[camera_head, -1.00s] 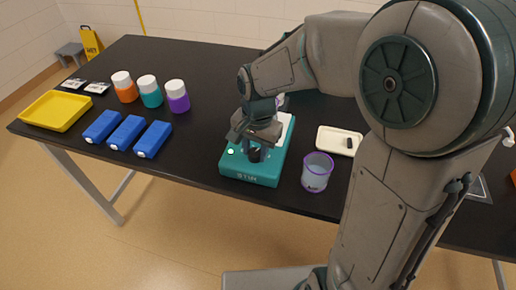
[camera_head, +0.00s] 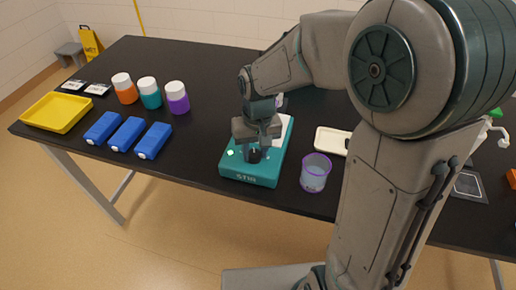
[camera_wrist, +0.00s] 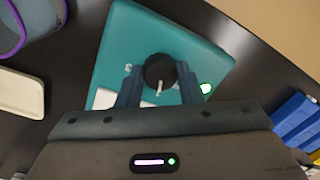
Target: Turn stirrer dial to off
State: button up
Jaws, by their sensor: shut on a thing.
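The stirrer (camera_head: 248,172) is a teal box with a white top plate, near the front edge of the black table. Its black dial (camera_head: 254,156) sits on the front part of its top, and shows in the wrist view (camera_wrist: 158,70) with a pale pointer line. In the wrist view that line points down toward my gripper's palm. My gripper (camera_wrist: 160,84) is shut on the dial, one finger on each side. A lit green-white button (camera_wrist: 206,88) is beside the dial. In the head view my gripper (camera_head: 256,152) is over the stirrer and partly hides its plate.
A purple-rimmed beaker (camera_head: 315,172) stands close right of the stirrer. A cream tray (camera_head: 330,141) lies behind it. Blue boxes (camera_head: 126,133), capped bottles (camera_head: 149,93) and a yellow tray (camera_head: 55,112) are on the left. Table is clear between boxes and stirrer.

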jog(key=n+p, duration=0.1)
jog(key=n, duration=0.3)
jog(key=shift+s+f+n, duration=0.1)
jog(key=shift+s+n, duration=0.05)
jog(key=shift+n, duration=0.15)
jog(key=n+p, duration=0.1)
jog(key=n, duration=0.3)
jog(key=shift+n+g, duration=0.3)
jog(key=shift+n, duration=0.1)
jog(key=shift+a, duration=0.1)
jog(key=o, duration=1)
jog(key=shift+a, duration=0.15)
